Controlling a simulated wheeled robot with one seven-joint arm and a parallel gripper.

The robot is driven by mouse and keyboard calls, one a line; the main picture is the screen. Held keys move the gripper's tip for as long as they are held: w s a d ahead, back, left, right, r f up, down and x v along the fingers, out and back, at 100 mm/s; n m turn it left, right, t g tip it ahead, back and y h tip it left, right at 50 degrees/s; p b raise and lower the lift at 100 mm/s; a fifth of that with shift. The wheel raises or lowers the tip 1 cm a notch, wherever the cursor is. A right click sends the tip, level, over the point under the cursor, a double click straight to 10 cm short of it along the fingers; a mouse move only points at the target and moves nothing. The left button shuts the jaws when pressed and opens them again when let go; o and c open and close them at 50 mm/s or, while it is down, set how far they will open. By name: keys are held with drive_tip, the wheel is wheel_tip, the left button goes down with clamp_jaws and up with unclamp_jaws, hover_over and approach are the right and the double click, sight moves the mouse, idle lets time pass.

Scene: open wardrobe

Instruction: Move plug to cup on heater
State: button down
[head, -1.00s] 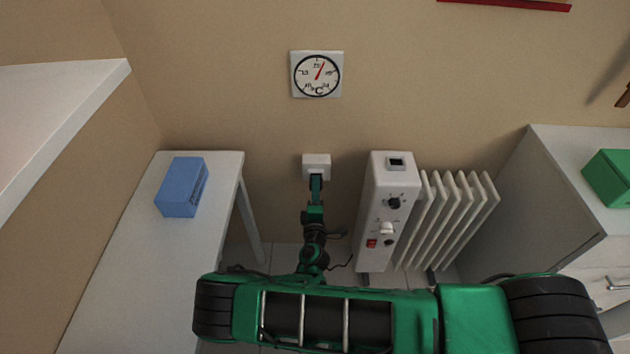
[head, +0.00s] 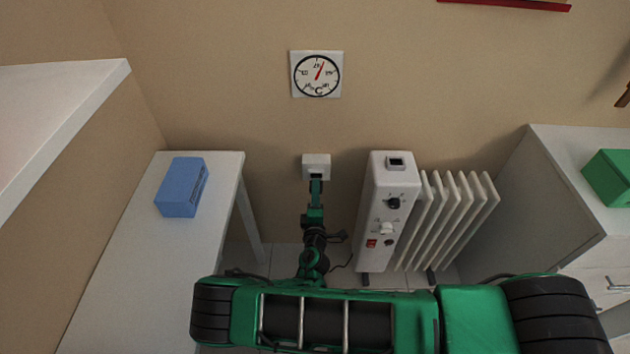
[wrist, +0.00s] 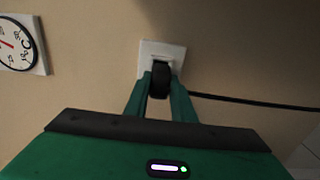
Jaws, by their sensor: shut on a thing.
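My gripper (wrist: 158,88) is shut on a black plug (wrist: 159,78) right in front of a white wall socket (wrist: 150,50). A dark cable runs from the plug to the right. In the head view my gripper (head: 316,184) is just below the socket (head: 316,161). I cannot tell whether the plug's pins are still in the socket. The white heater (head: 372,205) stands right of my arm. On its upper end is a small raised frame with a dark opening (head: 396,163), perhaps the cup.
A white table (head: 140,260) with a blue box (head: 181,187) is on the left. A white cabinet (head: 570,185) with a green box (head: 608,178) is on the right. A thermometer dial (head: 317,74) hangs above the socket. Wall space between socket and heater is clear.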

drive_tip(key=shift+s, duration=1.75)
drive_tip(key=shift+r, duration=0.1)
idle(0.4)
wheel_tip(320, 180, up, 22)
drive_tip(key=w+d+r+g, duration=0.1)
drive_tip(key=d+g, duration=0.8)
drive_tip(key=d, duration=0.3)
drive_tip(key=w+d+r+g, duration=0.2)
drive_tip(key=d+g, duration=0.7)
drive_tip(key=d, duration=0.3)
drive_tip(key=shift+w+y, duration=0.2)
drive_tip(key=shift+y, duration=0.1)
idle(2.1)
